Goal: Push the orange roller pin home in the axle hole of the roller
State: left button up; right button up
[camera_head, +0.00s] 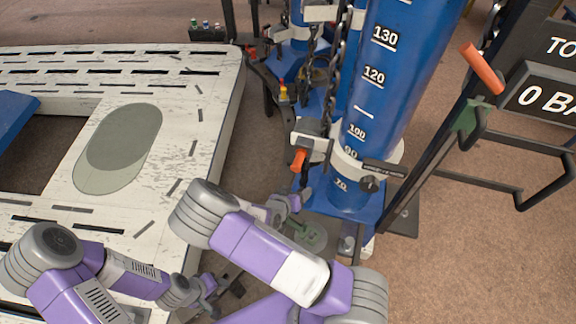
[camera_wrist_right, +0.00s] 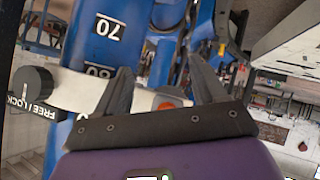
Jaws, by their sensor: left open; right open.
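The orange roller pin (camera_head: 299,160) shows as a short orange piece beside the white and grey fitting at the left of the blue column (camera_head: 385,100). In the right wrist view an orange round end (camera_wrist_right: 168,104) shows on a white part between my fingers, partly hidden by the gripper's edge. I cannot make out the roller's axle hole or how deep the pin sits. My right gripper (camera_head: 304,196) is open just below the orange piece; its spread fingers (camera_wrist_right: 162,75) show in the wrist view. My left gripper (camera_head: 212,290) is open and empty, low by the bench edge.
A white collar with a black lock knob (camera_head: 369,183) is around the column. Chains (camera_head: 337,75) hang behind. An orange-handled tool (camera_head: 482,68) is at the right, by a black frame. The white slotted bench (camera_head: 215,95) fills the left. Carpet is clear at lower right.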

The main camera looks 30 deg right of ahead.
jog(key=m+t+h, duration=0.1)
jog(key=t+h, duration=0.1)
send_near(295, 164)
jog(key=x, duration=0.4)
jog(key=shift+d+f+p, duration=0.35)
jog(key=shift+w+d+r, duration=0.15)
jog(key=shift+w, duration=0.05)
jog(key=shift+b+x, duration=0.4)
jog(key=shift+x, duration=3.2)
jog(key=c, duration=1.2)
jog(key=shift+w, duration=0.1)
jog(key=o, duration=1.3)
jog(key=shift+d, duration=0.1)
